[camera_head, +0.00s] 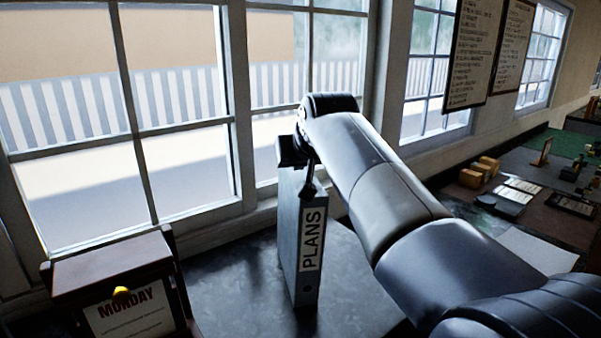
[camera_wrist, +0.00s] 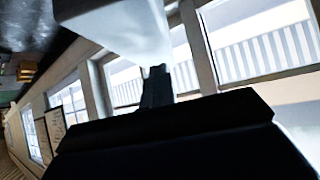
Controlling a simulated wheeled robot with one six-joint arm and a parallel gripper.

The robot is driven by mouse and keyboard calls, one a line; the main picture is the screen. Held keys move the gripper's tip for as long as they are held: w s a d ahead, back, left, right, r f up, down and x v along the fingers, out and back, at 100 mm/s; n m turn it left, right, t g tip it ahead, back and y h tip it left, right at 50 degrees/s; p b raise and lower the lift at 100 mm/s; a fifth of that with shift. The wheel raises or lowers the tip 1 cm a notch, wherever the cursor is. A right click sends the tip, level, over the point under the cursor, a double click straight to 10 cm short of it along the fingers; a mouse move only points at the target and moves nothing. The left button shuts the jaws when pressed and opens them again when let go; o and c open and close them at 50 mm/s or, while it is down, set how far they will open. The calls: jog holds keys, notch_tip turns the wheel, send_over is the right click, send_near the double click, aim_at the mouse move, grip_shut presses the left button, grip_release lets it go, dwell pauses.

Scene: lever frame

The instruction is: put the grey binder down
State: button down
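The grey binder (camera_head: 288,235) is upright in the head view, its spine labelled PLANS facing me. Its lower edge is at or just above the dark tabletop; I cannot tell whether it touches. My gripper (camera_head: 302,170) is at the binder's top edge, with a dark finger reaching down over the top of the spine. It appears shut on the binder; the far finger is mostly hidden. In the wrist view a large dark shape fills the bottom and a pale blurred shape hangs from the top; the binder cannot be made out clearly there.
The dark tabletop (camera_head: 235,285) is bare around the binder. A brown wooden calendar stand (camera_head: 110,265) reading MONDAY is at the lower left. Windows (camera_head: 180,120) rise close behind. At right, a further surface holds yellow blocks (camera_head: 478,172), papers and small items.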

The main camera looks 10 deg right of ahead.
jog(key=shift+s+r, duration=0.15)
jog(key=shift+r, duration=2.15)
jog(key=c, duration=2.1)
grip_release()
jog(key=shift+c, duration=0.2)
jog(key=o, duration=1.7)
